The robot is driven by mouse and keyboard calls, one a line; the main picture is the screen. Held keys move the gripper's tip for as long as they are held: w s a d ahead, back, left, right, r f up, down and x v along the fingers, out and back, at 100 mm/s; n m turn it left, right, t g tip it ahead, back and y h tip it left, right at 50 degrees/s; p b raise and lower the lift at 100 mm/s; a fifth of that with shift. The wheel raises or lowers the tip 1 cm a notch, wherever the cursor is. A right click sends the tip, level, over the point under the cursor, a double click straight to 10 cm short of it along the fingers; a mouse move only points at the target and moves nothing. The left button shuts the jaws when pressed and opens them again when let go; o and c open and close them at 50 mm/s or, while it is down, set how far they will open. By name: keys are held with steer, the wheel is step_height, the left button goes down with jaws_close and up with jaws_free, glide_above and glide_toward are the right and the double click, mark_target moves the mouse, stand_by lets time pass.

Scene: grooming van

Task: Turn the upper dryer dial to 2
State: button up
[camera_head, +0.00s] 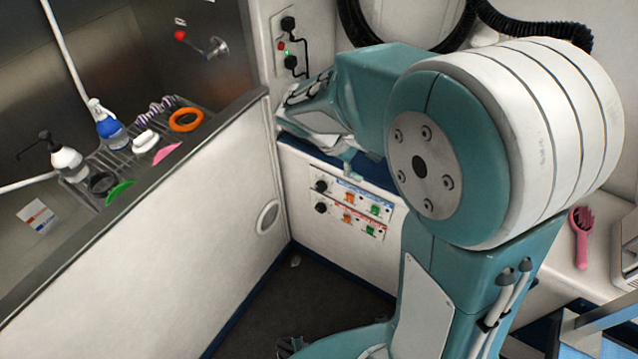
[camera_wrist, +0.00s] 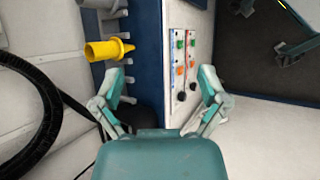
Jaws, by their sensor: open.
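The dryer panel (camera_head: 352,204) is on the white front below the counter, with two rows. The upper dial (camera_head: 321,186) is a black knob at the left end of the blue-labelled row. The lower dial (camera_head: 321,208) is a similar knob on the red-labelled row. In the wrist view the panel is turned sideways; the upper dial (camera_wrist: 182,96) and lower dial (camera_wrist: 193,86) are seen between the fingers, nearer the right one. My gripper (camera_wrist: 162,75) is open and empty, apart from the dials. The dial settings are too small to read.
The blue counter edge (camera_wrist: 150,50) runs beside the panel. A yellow nozzle (camera_wrist: 108,49) and black hose (camera_wrist: 40,100) lie left in the wrist view. The tub wall (camera_head: 200,235) stands left of the panel. A pink brush (camera_head: 581,238) lies at right. Orange and green switches are close to the dials.

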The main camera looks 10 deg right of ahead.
mark_target(319, 189)
steer(key=w+a+f+n+h, duration=0.1)
steer(key=w+f+n+h, duration=0.35)
steer(key=w+f, duration=0.35)
steer(key=w+a+f+n+t, duration=0.2)
steer(key=a+f+n+t, duration=0.25)
steer(key=f, duration=0.45)
steer(key=w+a+f+n+t, duration=0.25)
steer(key=f+n+t, duration=0.2)
steer(key=f, duration=0.55)
steer(key=w+a+f+n+t, duration=0.2)
steer(key=a+f+n+t, duration=0.3)
steer(key=f, duration=0.4)
steer(key=shift+n+g, duration=0.45)
steer(key=shift+g, duration=0.25)
steer(key=x, duration=1.1)
steer(key=shift+s+d+r, duration=0.15)
steer(key=shift+d, duration=0.45)
steer(key=c, duration=1.1)
